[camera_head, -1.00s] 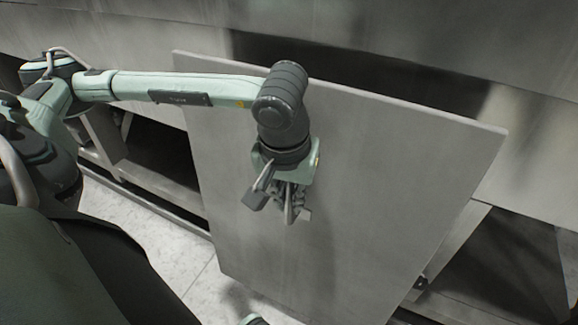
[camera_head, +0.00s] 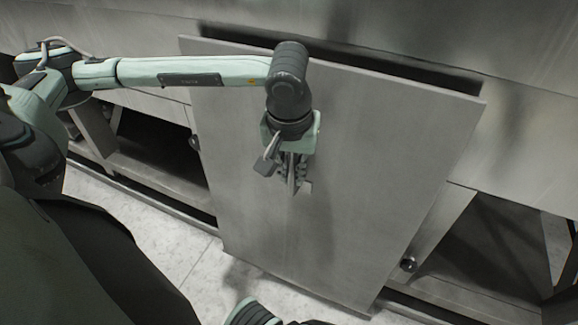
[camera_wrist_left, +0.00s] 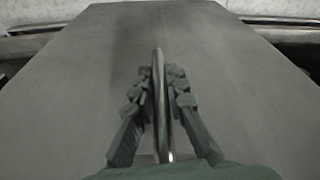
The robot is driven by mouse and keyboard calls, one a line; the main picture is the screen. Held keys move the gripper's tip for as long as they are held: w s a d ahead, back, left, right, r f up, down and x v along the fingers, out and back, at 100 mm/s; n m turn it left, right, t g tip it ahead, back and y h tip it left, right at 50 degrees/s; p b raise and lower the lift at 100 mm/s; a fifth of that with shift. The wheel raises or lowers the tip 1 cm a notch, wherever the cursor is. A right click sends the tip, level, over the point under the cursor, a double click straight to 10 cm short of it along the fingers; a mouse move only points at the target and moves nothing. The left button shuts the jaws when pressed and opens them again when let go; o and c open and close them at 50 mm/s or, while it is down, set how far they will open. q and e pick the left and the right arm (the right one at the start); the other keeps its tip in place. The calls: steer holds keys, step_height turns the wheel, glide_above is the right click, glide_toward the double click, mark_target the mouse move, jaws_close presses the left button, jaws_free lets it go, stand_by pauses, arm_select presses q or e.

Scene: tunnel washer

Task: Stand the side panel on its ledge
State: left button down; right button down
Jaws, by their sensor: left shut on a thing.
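The side panel (camera_head: 350,180) is a large flat grey metal sheet. In the head view it stands in front of the machine frame, over an opening, slightly tilted in the picture. My left gripper (camera_head: 292,186) is in front of the middle of the panel, shut on its handle. The left wrist view shows the handle (camera_wrist_left: 160,100) as a thin metal bar between the two fingers, with the panel (camera_wrist_left: 240,80) filling the background. A dark gap shows behind the panel's top edge. The ledge under the panel cannot be made out. My right gripper is not in view.
The washer's grey housing (camera_head: 400,30) runs along above and behind the panel. Dark round knobs show on the frame, one to the right (camera_head: 408,265) and one to the left (camera_head: 194,142). Pale floor tiles (camera_head: 165,235) lie in front. Open frame bays flank the panel.

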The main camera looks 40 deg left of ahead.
arm_select(q)
steer(key=shift+w+a+r, duration=0.1)
steer(key=shift+w+a, duration=0.05)
steer(key=shift+w, duration=0.35)
steer(key=shift+w+a+r, duration=0.1)
steer(key=shift+w, duration=0.35)
steer(key=shift+f, duration=0.1)
steer(key=shift+w, duration=0.3)
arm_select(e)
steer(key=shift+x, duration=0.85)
arm_select(q)
steer(key=shift+b, duration=0.3)
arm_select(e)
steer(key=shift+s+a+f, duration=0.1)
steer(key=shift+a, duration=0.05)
